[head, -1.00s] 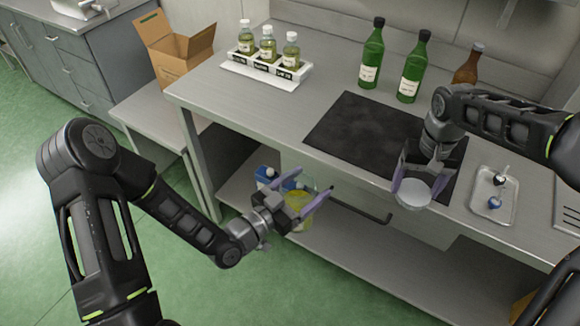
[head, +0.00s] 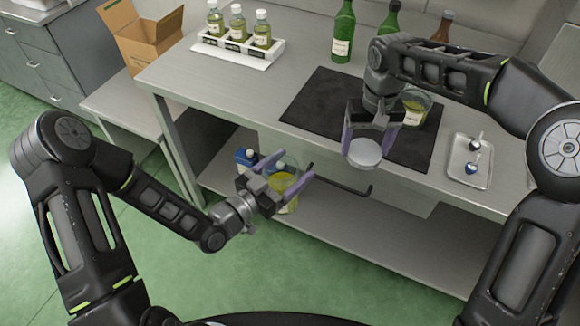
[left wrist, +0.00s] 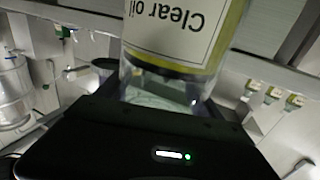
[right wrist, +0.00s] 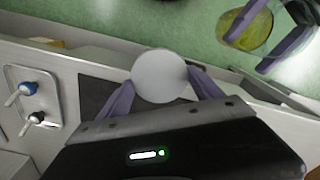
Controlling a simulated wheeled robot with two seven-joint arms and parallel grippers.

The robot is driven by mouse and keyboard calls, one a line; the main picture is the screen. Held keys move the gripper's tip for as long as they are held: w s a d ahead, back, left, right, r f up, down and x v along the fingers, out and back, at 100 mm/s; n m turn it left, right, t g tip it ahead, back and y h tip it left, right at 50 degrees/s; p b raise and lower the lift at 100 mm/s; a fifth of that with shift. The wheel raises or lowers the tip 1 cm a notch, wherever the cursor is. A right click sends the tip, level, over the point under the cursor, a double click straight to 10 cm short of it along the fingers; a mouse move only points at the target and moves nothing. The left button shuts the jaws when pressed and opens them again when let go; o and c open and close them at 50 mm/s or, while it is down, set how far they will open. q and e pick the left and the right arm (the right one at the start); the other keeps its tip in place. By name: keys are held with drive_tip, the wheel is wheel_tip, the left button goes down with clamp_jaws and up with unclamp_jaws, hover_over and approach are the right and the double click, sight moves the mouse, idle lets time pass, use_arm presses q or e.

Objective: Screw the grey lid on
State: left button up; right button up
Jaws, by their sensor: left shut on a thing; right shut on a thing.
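The grey lid (head: 365,153) is a round pale disc. My right gripper (head: 370,140) is shut on it, above the front edge of the bench. The lid also shows between the fingers in the right wrist view (right wrist: 160,76). My left gripper (head: 284,172) is shut on a clear jar (head: 290,207) of yellow oil, in front of the bench and left of the lid. The left wrist view shows the jar close up (left wrist: 232,45), its label reading "Clear oil" upside down. In the right wrist view the jar (right wrist: 238,27) is apart from the lid.
A small tray (head: 468,178) is at right. Green bottles (head: 343,35) and a white rack (head: 235,50) stand behind. A blue container (head: 245,158) is on the lower shelf.

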drive_tip(key=s+a+r+n, duration=0.15)
drive_tip(key=a+r, duration=0.25)
drive_tip(key=a, duration=0.6)
drive_tip(key=n, duration=0.3)
approach(280, 154)
drive_tip(key=s, duration=0.3)
drive_tip(key=shift+d+f+m, duration=0.15)
drive_tip(key=shift+f+m, duration=0.1)
drive_tip(key=shift+f, duration=0.05)
drive_tip(key=shift+f, duration=0.1)
drive_tip(key=shift+f, duration=1.9)
drive_tip(key=shift+f, duration=0.9)
drive_tip(key=shift+f, duration=0.55)
